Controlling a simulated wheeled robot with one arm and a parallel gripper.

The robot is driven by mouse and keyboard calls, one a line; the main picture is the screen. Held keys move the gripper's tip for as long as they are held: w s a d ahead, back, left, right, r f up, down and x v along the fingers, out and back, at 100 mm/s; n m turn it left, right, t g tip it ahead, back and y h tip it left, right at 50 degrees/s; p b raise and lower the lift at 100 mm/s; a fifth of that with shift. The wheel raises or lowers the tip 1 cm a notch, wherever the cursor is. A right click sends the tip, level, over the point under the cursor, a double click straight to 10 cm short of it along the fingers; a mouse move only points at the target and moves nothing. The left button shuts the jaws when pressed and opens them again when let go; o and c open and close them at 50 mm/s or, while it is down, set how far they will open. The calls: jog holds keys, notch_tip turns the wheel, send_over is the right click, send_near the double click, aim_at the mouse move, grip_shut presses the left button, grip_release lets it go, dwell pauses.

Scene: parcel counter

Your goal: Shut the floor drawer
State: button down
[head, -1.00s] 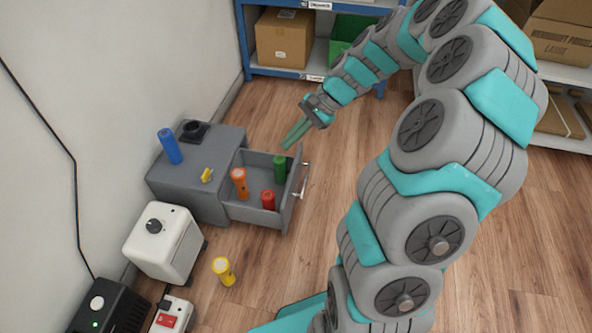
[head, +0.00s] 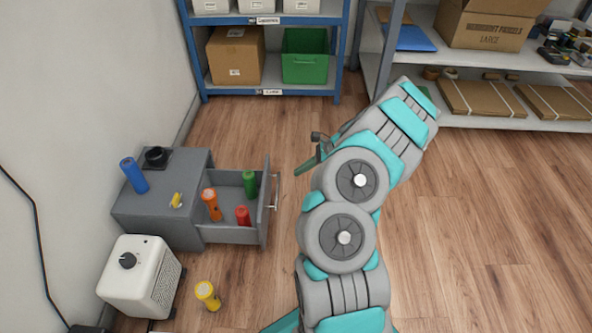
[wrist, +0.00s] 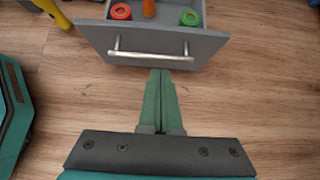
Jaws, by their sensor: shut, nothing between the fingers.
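The floor drawer (head: 232,235) stands pulled out to the right of its grey cabinet (head: 165,220). Its front panel with a silver bar handle (head: 275,192) faces my gripper. My gripper (head: 305,168) is shut and empty, to the right of the drawer front in the head view. In the wrist view the closed fingers (wrist: 160,85) point at the drawer front (wrist: 100,38), with the tips just below the handle (wrist: 150,56). I cannot tell whether they touch it.
A blue flashlight (head: 134,175) and a small yellow item (head: 176,200) are on the cabinet top. Shelves line the back. The floor right of the drawer is clear.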

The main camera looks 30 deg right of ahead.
aim_at(266, 184)
jog(key=x, duration=0.3)
jog(key=r+x, duration=0.1)
jog(key=x, duration=0.2)
jog(key=w+a+b+x, duration=0.1)
jog(key=x, duration=0.2)
jog(key=shift+a+r, duration=0.1)
jog(key=shift+a, duration=0.15)
jog(key=shift+w+a, duration=0.35)
jog(key=shift+a, duration=0.1)
jog(key=w+a, duration=0.6)
jog(key=a, duration=0.2)
jog(key=w+a, duration=0.6)
jog(key=a, duration=0.3)
jog(key=shift+a+b, duration=0.3)
jog(key=shift+b, duration=0.05)
jog(key=shift+a+r, duration=0.1)
jog(key=shift+a, duration=0.05)
